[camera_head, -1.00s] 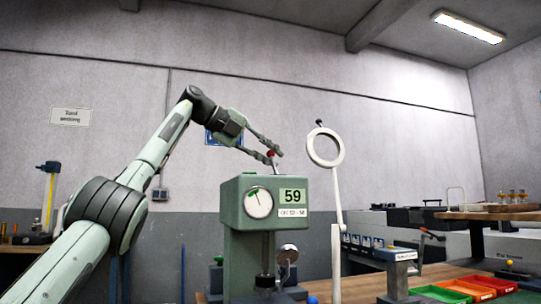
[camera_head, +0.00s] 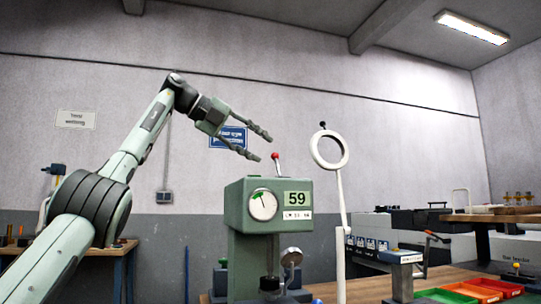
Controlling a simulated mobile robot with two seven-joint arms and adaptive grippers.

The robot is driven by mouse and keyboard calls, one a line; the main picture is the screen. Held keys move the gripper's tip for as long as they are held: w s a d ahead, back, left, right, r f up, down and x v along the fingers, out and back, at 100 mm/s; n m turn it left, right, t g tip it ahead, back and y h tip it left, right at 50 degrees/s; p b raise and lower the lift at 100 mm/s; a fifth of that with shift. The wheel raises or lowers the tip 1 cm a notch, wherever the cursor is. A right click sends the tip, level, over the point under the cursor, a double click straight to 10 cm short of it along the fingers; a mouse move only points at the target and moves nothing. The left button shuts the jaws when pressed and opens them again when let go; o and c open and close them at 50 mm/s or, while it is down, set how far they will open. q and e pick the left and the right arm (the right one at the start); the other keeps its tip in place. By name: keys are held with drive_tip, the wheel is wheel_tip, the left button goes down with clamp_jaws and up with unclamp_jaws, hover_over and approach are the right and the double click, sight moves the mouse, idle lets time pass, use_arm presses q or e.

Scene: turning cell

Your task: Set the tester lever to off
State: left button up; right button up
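The green tester (camera_head: 237,207) stands in the middle, with a round dial (camera_head: 262,205) and a "59" display (camera_head: 296,198) on its front. Its lever (camera_head: 276,158), a thin stem with a red knob, rises from the top, nearly upright with a slight lean to the left. My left gripper (camera_head: 264,148) is above and to the left of the lever. Its two fingers are spread and hold nothing. The fingertips are close to the red knob but appear apart from it. The small label under the display is not clearly readable. My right gripper is not in view.
A white stand with a ring (camera_head: 329,150) rises just right of the tester. Green, orange and red trays (camera_head: 490,289) lie on the bench at the lower right. A blue wall sign (camera_head: 229,138) hangs behind the gripper.

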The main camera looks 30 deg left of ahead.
use_arm(q)
drive_tip(key=v, duration=0.6)
drive_tip(key=shift+s, duration=0.1)
idle(0.4)
